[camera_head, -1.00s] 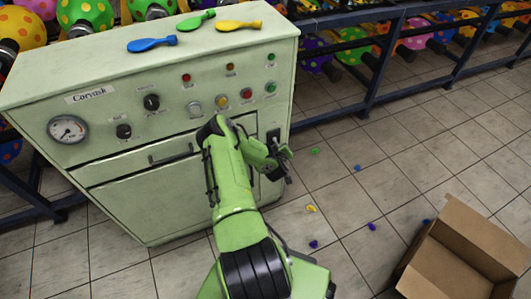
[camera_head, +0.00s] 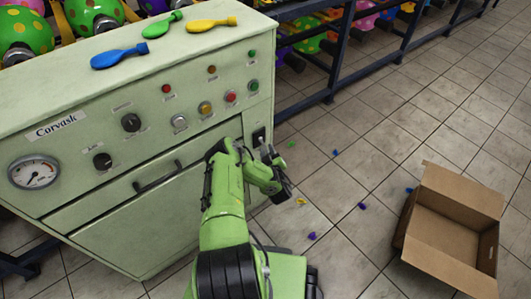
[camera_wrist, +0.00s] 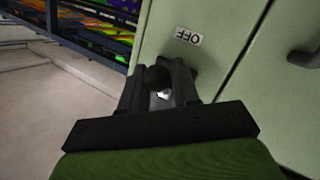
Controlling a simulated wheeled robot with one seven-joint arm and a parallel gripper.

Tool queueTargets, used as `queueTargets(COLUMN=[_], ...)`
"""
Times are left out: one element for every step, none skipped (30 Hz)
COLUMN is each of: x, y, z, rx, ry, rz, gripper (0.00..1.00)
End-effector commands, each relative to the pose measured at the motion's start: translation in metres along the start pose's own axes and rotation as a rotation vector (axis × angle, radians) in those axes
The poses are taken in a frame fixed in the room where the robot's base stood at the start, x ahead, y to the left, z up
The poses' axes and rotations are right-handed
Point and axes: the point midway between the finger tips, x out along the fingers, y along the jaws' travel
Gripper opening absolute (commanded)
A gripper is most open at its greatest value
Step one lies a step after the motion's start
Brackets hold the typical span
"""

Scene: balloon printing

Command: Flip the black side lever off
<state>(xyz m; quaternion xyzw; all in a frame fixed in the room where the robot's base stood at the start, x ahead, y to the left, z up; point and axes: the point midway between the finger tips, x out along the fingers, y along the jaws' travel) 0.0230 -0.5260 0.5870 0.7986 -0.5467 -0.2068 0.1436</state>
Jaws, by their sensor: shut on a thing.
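The pale green machine (camera_head: 100,215) has a black side lever near its right front corner. In the head view, the lever's black switch plate (camera_head: 259,136) shows just above my gripper (camera_head: 279,172), which hides much of the lever. In the wrist view, the lever's round black knob (camera_wrist: 158,78) sits between the two fingers of my gripper (camera_wrist: 160,86), which are shut on it. A white "OFF" label (camera_wrist: 188,37) appears upside down on the panel beyond the knob.
An open cardboard box (camera_head: 450,225) stands on the tiled floor at right. Several small coloured balloon pieces (camera_head: 312,236) lie on the floor between. A dark blue rack (camera_head: 340,50) with balloons runs behind. Three deflated balloons (camera_head: 133,54) lie on the machine top.

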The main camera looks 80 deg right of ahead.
Motion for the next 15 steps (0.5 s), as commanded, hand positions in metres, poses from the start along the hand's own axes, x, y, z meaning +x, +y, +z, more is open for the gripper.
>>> queueTargets(x=[-0.0002, -0.0002, -0.0002, -0.0001, -0.0001, -0.0001, -0.0001, -0.0001, 0.0, 0.0, 0.0, 0.0, 0.0001, 0.0001, 0.0001], y=[-0.0007, -0.0006, -0.0007, -0.0007, -0.0007, -0.0007, -0.0007, -0.0007, -0.0007, -0.0007, -0.0007, -0.0006, -0.0006, -0.0005, -0.0005], z=[0.0015, 0.0014, 0.0013, 0.0013, 0.0012, 0.0012, 0.0011, 0.0011, 0.001, 0.0009, 0.0008, 0.0007, 0.0006, 0.0005, 0.0004], rx=[0.002, 0.002, 0.002, 0.002, 0.002, 0.002, 0.002, 0.001, 0.001, 0.001, 0.001, 0.001, 0.001, 0.001, 0.001], ry=[-0.004, -0.004, -0.004, -0.004, -0.004, -0.004, -0.004, -0.005, -0.004, -0.004, -0.004, -0.003, -0.003, -0.003, -0.002], rz=[-0.001, -0.001, -0.001, -0.001, -0.001, -0.001, -0.001, -0.001, -0.001, -0.001, -0.001, -0.001, -0.001, -0.001, -0.001], gripper=[0.0, 0.0, 0.0, 0.0, 0.0, 0.0, 0.0, 0.0, 0.35, 0.4, 0.44, 0.5, 0.5, 0.5, 0.5])
